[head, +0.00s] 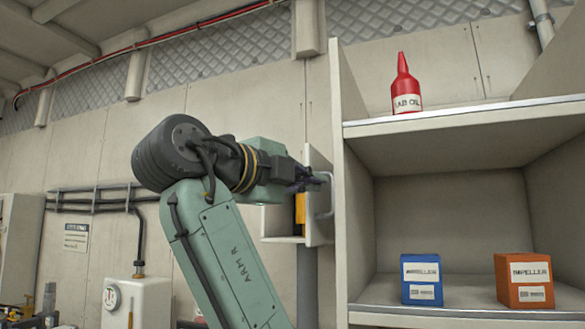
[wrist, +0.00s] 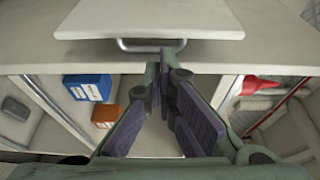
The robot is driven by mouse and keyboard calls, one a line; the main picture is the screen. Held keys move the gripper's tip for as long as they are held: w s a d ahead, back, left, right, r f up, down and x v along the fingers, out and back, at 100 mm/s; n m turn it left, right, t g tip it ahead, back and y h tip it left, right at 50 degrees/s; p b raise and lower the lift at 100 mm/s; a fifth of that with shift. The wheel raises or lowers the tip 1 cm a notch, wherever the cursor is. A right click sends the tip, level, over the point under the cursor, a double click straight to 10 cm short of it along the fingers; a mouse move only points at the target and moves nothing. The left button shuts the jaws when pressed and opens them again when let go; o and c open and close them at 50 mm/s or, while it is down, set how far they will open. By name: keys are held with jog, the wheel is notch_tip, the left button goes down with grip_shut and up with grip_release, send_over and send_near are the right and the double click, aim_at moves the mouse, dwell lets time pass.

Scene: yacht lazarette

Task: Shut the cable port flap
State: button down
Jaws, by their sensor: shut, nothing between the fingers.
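The cable port flap (head: 316,222) is a pale panel with a metal bar handle (head: 329,196), beside the shelf unit's left side in the head view. It stands swung out from a small wall box (head: 283,222), with something orange (head: 300,208) showing beside it. In the wrist view the flap (wrist: 150,16) fills the top middle, with its handle (wrist: 135,47) along the lower edge. My gripper (head: 322,180) is shut and empty, its tips at or close to the handle. In the wrist view the fingertips (wrist: 166,58) overlap the handle's right part; I cannot tell whether they touch.
A shelf unit (head: 460,112) stands close on the right. It holds a red oil bottle (head: 405,88), a blue box (head: 421,278) and an orange box (head: 524,279). A white tank with a gauge (head: 125,303) is at the lower left. A post (head: 307,285) runs below the box.

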aim_at(331, 188)
jog(key=shift+x, duration=1.6)
jog(key=shift+w+a+p, duration=0.1)
jog(key=shift+a+p, duration=0.15)
jog(key=shift+p, duration=0.1)
